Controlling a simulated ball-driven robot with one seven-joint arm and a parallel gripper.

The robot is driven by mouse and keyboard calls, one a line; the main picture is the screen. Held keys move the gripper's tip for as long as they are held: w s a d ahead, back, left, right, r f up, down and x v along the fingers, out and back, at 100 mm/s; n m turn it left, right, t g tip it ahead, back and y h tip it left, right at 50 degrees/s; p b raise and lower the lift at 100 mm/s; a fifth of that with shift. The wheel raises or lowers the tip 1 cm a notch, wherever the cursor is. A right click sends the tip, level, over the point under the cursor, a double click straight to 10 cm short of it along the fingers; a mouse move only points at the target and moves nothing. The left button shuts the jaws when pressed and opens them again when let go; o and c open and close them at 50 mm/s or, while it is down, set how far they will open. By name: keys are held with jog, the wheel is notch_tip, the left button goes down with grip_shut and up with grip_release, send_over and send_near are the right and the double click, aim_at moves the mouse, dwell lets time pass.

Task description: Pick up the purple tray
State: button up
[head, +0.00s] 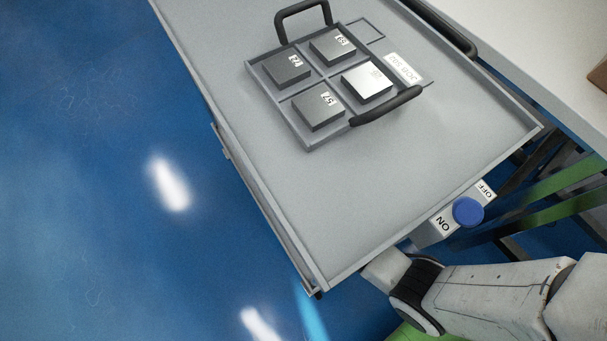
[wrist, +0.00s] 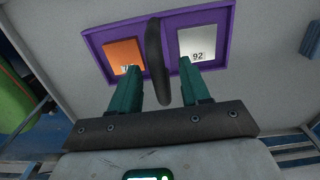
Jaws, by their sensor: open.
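The purple tray (wrist: 97,58) shows in the wrist view, lying on a pale grey surface. It holds an orange block (wrist: 122,54) on the left and a silver block marked 92 (wrist: 197,42) on the right. My gripper (wrist: 159,66) is open, with one green finger on each side of the handle. The handle stands between the fingers, apart from both. In the head view neither the purple tray nor the gripper shows.
In the head view a grey cart top (head: 330,215) with raised edges bears a grey tray (head: 310,140) with several numbered blocks and two black handles. A blue knob (head: 467,211) on an ON/OFF box sits at its near right edge. The blue floor at left is clear.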

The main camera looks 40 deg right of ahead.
notch_tip(320, 180, down, 2)
jog(key=shift+f, duration=0.1)
jog(key=shift+c, duration=0.4)
grip_shut()
